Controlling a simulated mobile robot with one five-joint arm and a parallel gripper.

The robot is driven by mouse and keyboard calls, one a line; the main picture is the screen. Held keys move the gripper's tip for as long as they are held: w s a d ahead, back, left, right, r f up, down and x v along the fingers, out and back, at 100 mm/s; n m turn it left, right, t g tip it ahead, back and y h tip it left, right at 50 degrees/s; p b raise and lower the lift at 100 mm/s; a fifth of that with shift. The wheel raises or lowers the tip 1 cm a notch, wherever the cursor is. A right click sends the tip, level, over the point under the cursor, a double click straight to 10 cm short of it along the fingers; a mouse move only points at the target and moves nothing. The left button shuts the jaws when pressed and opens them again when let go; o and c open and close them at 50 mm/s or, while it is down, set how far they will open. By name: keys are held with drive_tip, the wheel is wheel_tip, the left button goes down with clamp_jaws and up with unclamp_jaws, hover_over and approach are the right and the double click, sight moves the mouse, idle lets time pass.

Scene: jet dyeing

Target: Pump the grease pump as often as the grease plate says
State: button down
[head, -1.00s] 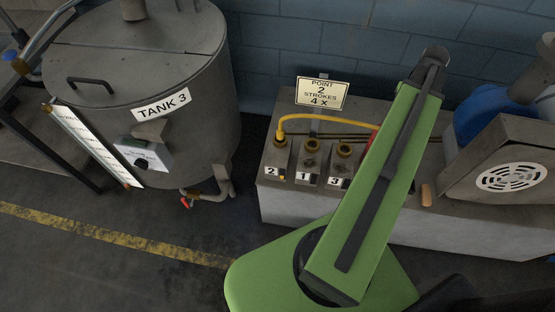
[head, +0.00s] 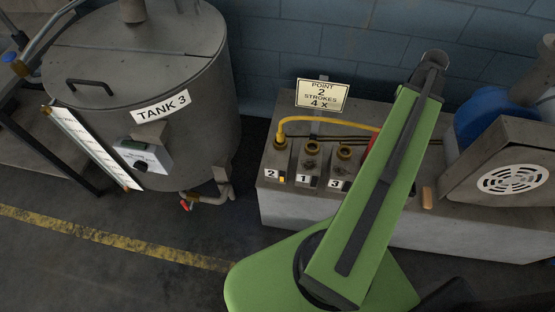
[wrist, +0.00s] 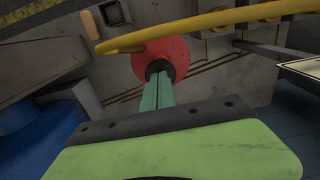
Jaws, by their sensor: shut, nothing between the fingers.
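The grease plate (head: 322,94) stands behind the outlets and reads "POINT 2, STROKES 4 X". A yellow hose (head: 325,121) runs from outlet 2 (head: 279,157) to the right, behind my arm. A sliver of red, apparently the grease pump (head: 369,146), shows beside my arm; the rest is hidden. In the wrist view a red round part (wrist: 177,50) with a dark centre lies straight ahead of my gripper (wrist: 158,80). My fingers are shut, with their tips at or just in front of the dark centre; I cannot tell whether they touch.
Outlets 1 (head: 311,156) and 3 (head: 343,158) have no hose on them. A tan handle (head: 427,197) is at the bench front (head: 285,205). A blue motor with a grey guard (head: 510,160) stands right, Tank 3 (head: 150,75) left. The floor in front is clear.

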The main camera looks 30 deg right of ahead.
drive_tip(key=shift+r+p, duration=1.6)
drive_tip(key=shift+r, duration=0.3)
wheel_tip(320, 180, up, 6)
drive_tip(key=p, duration=0.6)
